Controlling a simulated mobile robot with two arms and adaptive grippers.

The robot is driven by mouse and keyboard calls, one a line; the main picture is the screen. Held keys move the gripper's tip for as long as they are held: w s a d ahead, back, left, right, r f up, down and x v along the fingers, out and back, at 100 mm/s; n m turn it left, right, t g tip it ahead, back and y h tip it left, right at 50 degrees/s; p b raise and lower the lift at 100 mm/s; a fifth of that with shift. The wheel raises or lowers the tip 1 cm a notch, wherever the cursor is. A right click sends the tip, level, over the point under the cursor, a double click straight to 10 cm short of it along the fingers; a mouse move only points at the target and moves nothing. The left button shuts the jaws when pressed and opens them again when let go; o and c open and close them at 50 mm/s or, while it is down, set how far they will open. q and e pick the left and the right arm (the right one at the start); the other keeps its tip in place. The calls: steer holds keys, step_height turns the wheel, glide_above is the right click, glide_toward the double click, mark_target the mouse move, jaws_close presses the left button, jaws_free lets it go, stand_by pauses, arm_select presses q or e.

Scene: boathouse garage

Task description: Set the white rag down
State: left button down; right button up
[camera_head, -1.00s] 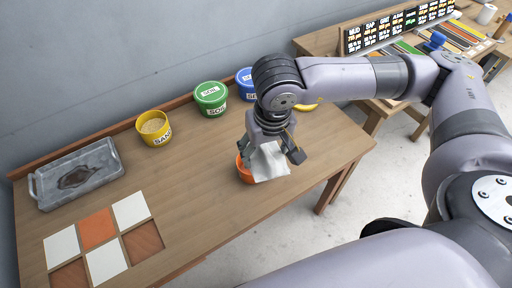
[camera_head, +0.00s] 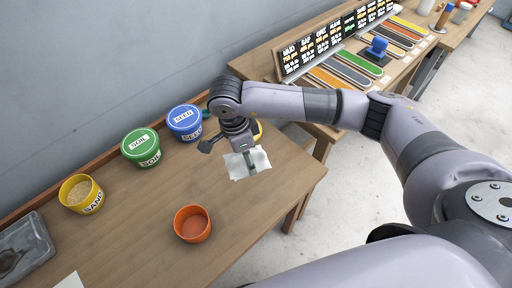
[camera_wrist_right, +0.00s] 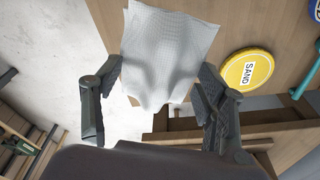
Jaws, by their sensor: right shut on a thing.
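The white rag (camera_head: 248,164) is in my right gripper (camera_head: 241,156), over the right end of the wooden workbench. I cannot tell whether its lower edge touches the bench top. In the right wrist view the creased rag (camera_wrist_right: 165,55) spreads between the two dark fingers of my right gripper (camera_wrist_right: 152,98), which is shut on it. My left gripper is not in view.
An orange pot (camera_head: 192,224) stands on the bench (camera_head: 140,235) in front. Along the back are a yellow sand tub (camera_head: 82,195), a green soil tub (camera_head: 141,148) and a blue seed tub (camera_head: 185,122). A yellow SAND lid (camera_wrist_right: 247,71) lies near the rag.

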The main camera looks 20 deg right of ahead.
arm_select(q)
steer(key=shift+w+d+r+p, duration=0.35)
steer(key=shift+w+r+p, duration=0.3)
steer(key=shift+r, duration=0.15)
arm_select(e)
step_height(320, 180, down, 9)
steer(key=a+m+g+y, duration=0.1)
steer(key=a+m, duration=0.1)
steer(key=m, duration=1.1)
steer(key=shift+s+r, duration=0.15)
steer(key=shift+r, duration=0.05)
arm_select(q)
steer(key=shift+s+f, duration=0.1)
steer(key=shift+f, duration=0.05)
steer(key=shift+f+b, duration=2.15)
steer(key=shift+b, duration=0.15)
arm_select(e)
glide_above(244, 192)
steer(key=shift+w+f, duration=0.15)
steer(key=shift+f, duration=1.1)
steer(key=shift+w+f, duration=0.15)
steer(key=shift+f, duration=1.1)
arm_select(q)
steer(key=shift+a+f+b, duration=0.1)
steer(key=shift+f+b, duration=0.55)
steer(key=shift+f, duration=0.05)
arm_select(e)
steer(key=shift+f, duration=0.75)
